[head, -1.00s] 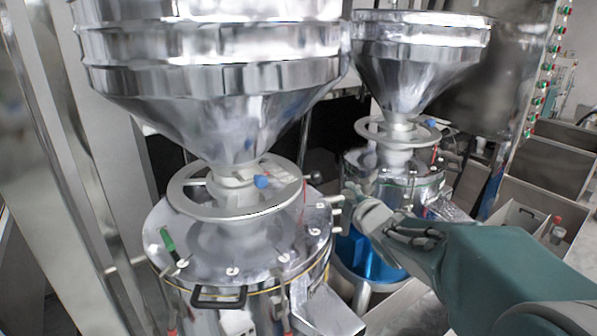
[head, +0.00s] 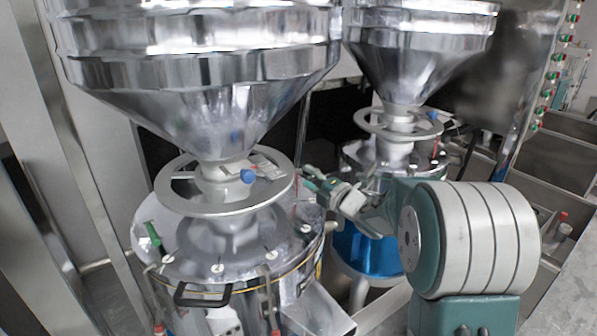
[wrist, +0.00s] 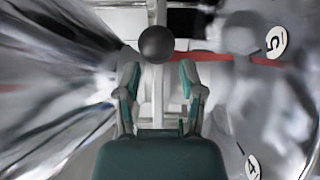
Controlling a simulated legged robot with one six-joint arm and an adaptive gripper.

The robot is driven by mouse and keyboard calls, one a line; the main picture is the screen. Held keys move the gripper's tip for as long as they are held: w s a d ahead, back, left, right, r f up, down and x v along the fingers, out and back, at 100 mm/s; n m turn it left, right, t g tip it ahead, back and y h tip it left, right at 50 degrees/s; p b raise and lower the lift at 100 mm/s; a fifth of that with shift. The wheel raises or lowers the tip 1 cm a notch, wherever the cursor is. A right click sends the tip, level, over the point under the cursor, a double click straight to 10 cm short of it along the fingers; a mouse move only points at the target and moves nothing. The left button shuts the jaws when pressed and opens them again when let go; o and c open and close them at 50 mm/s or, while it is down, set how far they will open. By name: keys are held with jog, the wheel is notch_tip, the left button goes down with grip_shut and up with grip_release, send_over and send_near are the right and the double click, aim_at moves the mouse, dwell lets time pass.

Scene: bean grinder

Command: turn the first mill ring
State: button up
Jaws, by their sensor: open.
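The nearer mill ring (head: 230,207) is a flat pale metal ring with spokes around the neck below the big near funnel. My gripper (head: 311,176) is just to the right of this ring in the head view, its fingers pointing left towards it. In the wrist view the two fingers of my gripper (wrist: 160,82) stand apart with nothing between them. A black ball (wrist: 156,43) shows just beyond the fingertips there. I cannot tell whether the ball touches them or whether it belongs to the ring.
A second mill with a similar ring (head: 398,132) stands behind on the right. A blue container (head: 365,252) is below my arm. The near mill's drum lid (head: 200,245) has a black handle (head: 203,296) and a green-handled part (head: 152,234). A red strip (wrist: 235,58) crosses the wrist view.

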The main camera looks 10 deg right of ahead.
aim_at(299, 171)
jog(key=x, duration=0.3)
jog(key=shift+w+d, duration=0.15)
jog(key=shift+w, duration=0.1)
jog(key=shift+w+a, duration=0.25)
jog(key=shift+a, duration=0.25)
jog(key=shift+d, duration=0.1)
grip_shut()
